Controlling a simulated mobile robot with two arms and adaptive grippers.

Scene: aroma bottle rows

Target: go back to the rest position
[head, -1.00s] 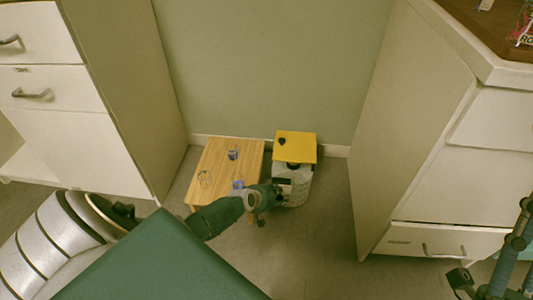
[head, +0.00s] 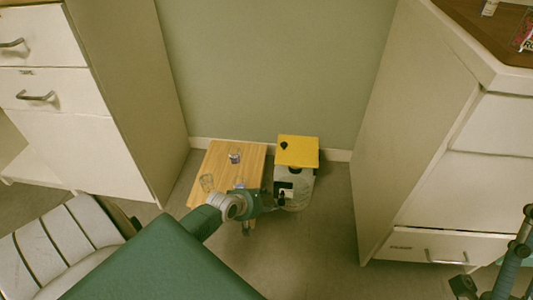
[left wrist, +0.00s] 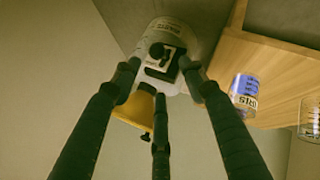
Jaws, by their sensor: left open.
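My left gripper (head: 273,200) is in front of the white container with a yellow top, at the right edge of the low wooden table. Its fingers (left wrist: 160,75) are spread open and empty in the left wrist view, with the white container (left wrist: 168,52) beyond the tips. On the table stand a small bottle with a dark label (head: 235,157), a clear glass (head: 207,182) and a bottle (head: 239,183) partly hidden by my left arm. A blue-labelled IRIS bottle (left wrist: 243,88) shows in the left wrist view. Part of my right gripper (head: 463,285) shows at the lower right; its jaws are unclear.
The wooden table (head: 228,148) and the yellow-topped container (head: 297,152) stand against the green wall. A white cabinet (head: 105,130) is on the left and another (head: 420,150) on the right.

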